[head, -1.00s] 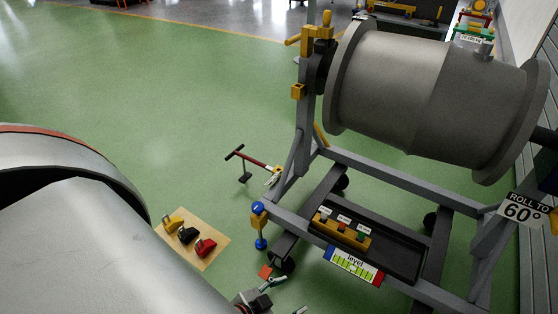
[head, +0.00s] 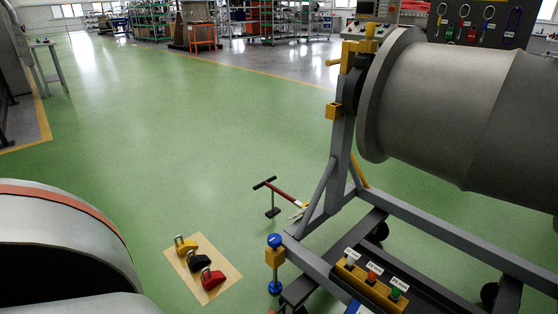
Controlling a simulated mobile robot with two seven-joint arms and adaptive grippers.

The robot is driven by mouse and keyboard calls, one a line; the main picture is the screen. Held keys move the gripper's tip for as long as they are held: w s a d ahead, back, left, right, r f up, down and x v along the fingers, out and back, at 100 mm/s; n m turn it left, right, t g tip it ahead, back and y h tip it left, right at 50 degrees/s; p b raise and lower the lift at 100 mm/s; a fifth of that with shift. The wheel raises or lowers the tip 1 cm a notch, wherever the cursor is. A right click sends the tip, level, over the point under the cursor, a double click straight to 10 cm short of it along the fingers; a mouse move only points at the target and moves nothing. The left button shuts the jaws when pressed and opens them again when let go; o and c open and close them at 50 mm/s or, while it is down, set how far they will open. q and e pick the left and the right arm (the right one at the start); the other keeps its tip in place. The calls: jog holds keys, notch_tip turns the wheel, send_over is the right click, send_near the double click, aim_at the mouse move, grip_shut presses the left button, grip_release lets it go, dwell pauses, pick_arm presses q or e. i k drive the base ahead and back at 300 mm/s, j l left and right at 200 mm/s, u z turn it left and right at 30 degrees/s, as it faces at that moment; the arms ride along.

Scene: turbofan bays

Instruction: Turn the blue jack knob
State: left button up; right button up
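The blue jack knob (head: 274,240) is a round blue cap on top of a jack post at the near left corner of the grey engine stand. Neither of my grippers shows in the head view now, so I cannot see any contact with the knob.
The grey stand (head: 340,150) carries a large grey cylinder (head: 450,105) at right. A tan mat (head: 190,278) with yellow, black and red padlocks lies left of the jack. Green floor (head: 150,150) is open at left.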

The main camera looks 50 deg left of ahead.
aim_at(274, 241)
jog(key=k+j, duration=0.25)
jog(key=k+u, duration=0.15)
jog(key=u, duration=1.1)
jog(key=i+j, duration=0.3)
